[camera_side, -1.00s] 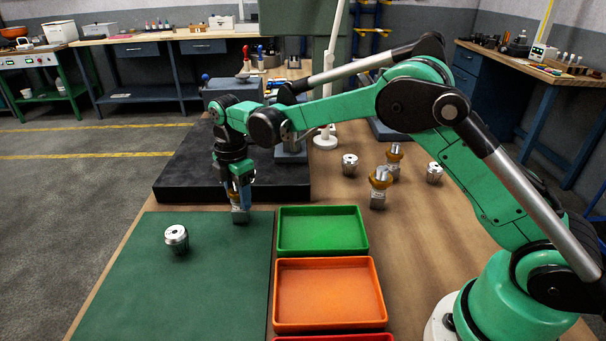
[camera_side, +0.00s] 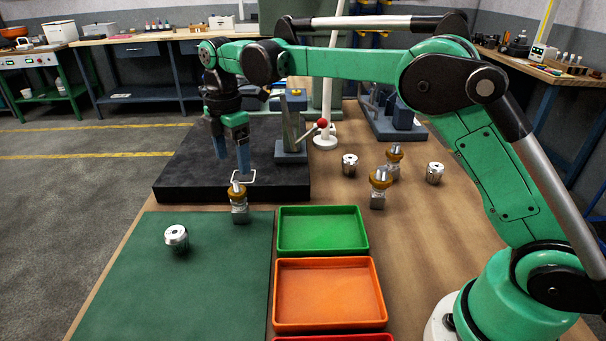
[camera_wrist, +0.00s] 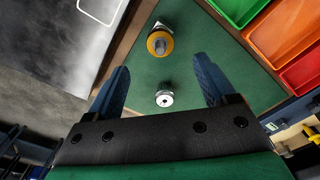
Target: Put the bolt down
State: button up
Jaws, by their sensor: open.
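The bolt (camera_side: 238,203), with a brass-coloured collar and a grey metal base, stands upright at the far right corner of the green mat (camera_side: 120,290). It also shows in the wrist view (camera_wrist: 160,43), beyond my fingertips, with green mat around it. My gripper (camera_side: 232,164) is open and empty, raised above and a little behind the bolt, over the dark slab. In the wrist view my two blue fingers (camera_wrist: 160,66) are spread wide with nothing between them in their grip.
A silver cylinder (camera_side: 177,236) stands on the mat. Green (camera_side: 322,251) and orange (camera_side: 329,325) trays lie right of the mat. Two similar brass-collared pieces (camera_side: 380,190) (camera_side: 394,153) and two silver cylinders (camera_side: 350,164) (camera_side: 434,173) stand farther right. The dark slab (camera_side: 190,180) lies behind.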

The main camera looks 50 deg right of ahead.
notch_tip(320, 180, up, 4)
jog(key=shift+f, duration=0.2)
jog(key=s+d+r+m+t, duration=0.1)
jog(key=s+d+m+t, duration=0.1)
jog(key=s+m, duration=0.4)
jog(key=s+d+r+m+t, duration=0.1)
jog(key=s+d+m+t, duration=0.15)
jog(key=s+m, duration=0.35)
jog(key=s+f+m+t, duration=0.2)
jog(key=s+f+m, duration=0.2)
jog(key=s+m, duration=0.2)
jog(key=shift+s+d+f+t, duration=0.25)
jog(key=shift+d+f+t, duration=0.1)
jog(key=shift+d+f, duration=0.05)
